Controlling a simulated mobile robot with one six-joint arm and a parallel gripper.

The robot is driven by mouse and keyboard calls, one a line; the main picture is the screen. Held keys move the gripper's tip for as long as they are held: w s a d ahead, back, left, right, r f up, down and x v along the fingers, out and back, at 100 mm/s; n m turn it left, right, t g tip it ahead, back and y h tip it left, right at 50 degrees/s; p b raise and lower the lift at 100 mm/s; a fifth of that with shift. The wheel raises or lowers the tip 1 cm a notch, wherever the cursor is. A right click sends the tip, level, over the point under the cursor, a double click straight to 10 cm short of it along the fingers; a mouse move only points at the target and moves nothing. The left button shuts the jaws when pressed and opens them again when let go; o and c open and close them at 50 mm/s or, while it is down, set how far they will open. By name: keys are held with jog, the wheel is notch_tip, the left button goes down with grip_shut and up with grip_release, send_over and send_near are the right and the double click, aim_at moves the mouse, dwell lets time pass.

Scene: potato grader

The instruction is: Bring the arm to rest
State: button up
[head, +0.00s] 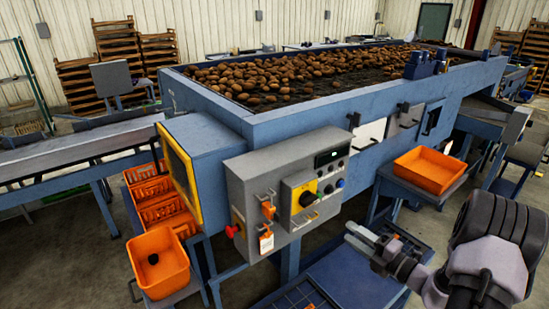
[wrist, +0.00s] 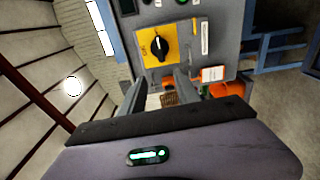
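My gripper (head: 352,236) is at the lower right in the head view, in front of the grader and to the right of its grey control box (head: 285,185). It holds nothing that I can see. In the wrist view my gripper (wrist: 162,84) shows two fingers apart, with an empty gap between them. Beyond the fingers is the yellow panel with a black rotary switch (wrist: 160,42), which also shows in the head view as a rotary switch (head: 306,199). The fingers look clear of the box.
The blue grader (head: 350,95) carries many potatoes. An orange tray (head: 430,172) stands on a shelf near my arm. An orange bin (head: 158,262) with one dark item is at lower left. A red knob (head: 232,231) and orange padlock with tag (head: 267,210) are on the box.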

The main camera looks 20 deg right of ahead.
jog(key=s+a+n+g+y+b, duration=0.25)
jog(key=a+n+g+b, duration=0.25)
jog(key=a+n, duration=0.6)
jog(key=s+a+n+g+y+b, duration=0.25)
jog(key=a+n+g+b, duration=0.25)
jog(key=a+n, duration=0.5)
jog(key=s+a+f+n+h+b, duration=0.3)
jog(key=s+n, duration=0.6)
jog(key=n, duration=0.3)
jog(key=s+a+f+n+h+b, duration=0.4)
jog(key=s+n+h+b, duration=0.3)
jog(key=s+n+b, duration=0.2)
jog(key=n, duration=0.2)
jog(key=shift+s+a+n+g, duration=0.3)
jog(key=shift+s+a+n, duration=0.05)
jog(key=shift+a+n, duration=0.05)
